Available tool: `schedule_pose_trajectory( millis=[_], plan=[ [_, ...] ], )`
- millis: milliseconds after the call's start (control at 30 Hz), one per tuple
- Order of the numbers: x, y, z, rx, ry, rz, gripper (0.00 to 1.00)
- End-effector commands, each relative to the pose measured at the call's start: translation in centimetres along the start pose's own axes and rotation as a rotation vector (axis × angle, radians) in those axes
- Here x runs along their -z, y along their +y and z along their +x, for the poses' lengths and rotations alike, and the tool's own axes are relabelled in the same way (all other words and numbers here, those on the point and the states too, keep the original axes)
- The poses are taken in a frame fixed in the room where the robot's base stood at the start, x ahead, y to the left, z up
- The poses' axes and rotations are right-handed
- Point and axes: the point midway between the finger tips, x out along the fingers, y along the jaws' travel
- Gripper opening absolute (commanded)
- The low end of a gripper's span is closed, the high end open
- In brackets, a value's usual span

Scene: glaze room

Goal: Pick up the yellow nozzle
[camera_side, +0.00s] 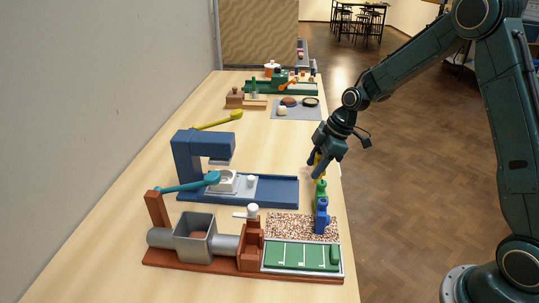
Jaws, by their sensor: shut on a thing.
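My gripper (318,161) comes down from the right over the table's right edge. It is shut on the yellow nozzle (317,169), of which only a small part shows between and below the fingers. The nozzle is just above a green nozzle-like piece (320,190); I cannot tell whether they touch. A blue piece (321,216) of similar shape stands in front of the green one, at the right side of a speckled mat (285,226).
A blue press (250,190) stands left of the gripper. In front is a brown-based device with a grey box (195,240) and a green panel (300,256). A yellow-handled tool (220,121) lies farther back. The table between the press and the grey mat (296,113) is clear.

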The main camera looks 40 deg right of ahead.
Motion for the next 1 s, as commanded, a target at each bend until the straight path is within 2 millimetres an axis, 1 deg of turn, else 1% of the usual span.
schedule_pose_trajectory(
  millis=[267,500,700,800,1000],
  plan=[
    [1.9,0.4,-4.5,-0.005,0.002,-0.002,0.18],
    [3.9,0.7,-9.5,-0.007,0.002,-0.001,0.18],
    [5.4,0.9,-13.1,-0.004,0.002,0.0,0.18],
    [6.0,0.9,-14.5,-0.004,0.001,-0.001,0.18],
    [6.7,1.0,-16.2,-0.001,0.001,0.002,0.18]
  ],
)
